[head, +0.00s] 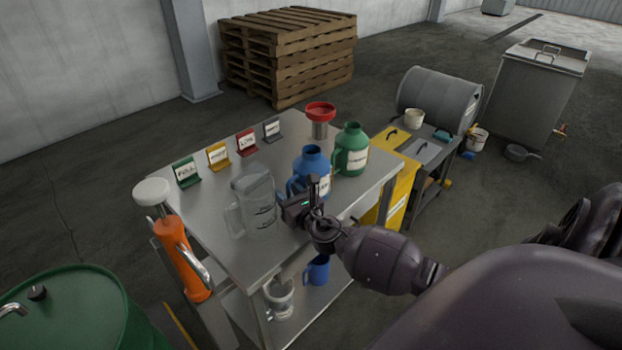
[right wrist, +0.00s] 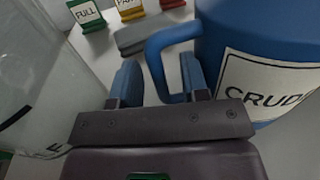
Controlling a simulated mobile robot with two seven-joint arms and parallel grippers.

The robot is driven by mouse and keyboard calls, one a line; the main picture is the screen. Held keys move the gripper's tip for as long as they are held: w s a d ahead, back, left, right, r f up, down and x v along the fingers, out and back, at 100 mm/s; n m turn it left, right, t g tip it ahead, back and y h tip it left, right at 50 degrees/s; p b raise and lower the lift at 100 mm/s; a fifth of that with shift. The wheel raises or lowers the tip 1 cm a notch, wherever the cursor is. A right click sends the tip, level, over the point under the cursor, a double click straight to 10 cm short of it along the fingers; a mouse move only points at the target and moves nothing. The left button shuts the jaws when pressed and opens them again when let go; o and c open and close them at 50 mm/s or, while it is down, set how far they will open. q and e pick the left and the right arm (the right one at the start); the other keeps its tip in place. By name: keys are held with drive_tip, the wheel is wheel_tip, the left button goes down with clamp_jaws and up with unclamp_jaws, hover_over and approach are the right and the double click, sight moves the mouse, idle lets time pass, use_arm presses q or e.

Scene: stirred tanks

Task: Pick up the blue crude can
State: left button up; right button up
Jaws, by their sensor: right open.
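The blue crude can (head: 312,165) stands upright on the steel table, with a white label. In the right wrist view the can (right wrist: 265,30) fills the right side, its label reading "CRUD". My right gripper (head: 299,198) is at the can's near left side. In the right wrist view the open fingers (right wrist: 158,72) stand on either side of the can's blue handle, which shows between them. I cannot tell if a finger touches the handle. My left gripper is not in view.
A clear measuring jug (head: 257,205) stands close left of my right gripper. A green can (head: 351,150) and a red-topped funnel (head: 320,118) stand behind the blue can. Several coloured label stands (head: 218,156) line the table's far left. A blue mug (head: 317,270) sits on the lower shelf.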

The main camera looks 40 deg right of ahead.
clamp_jaws()
idle(1.3)
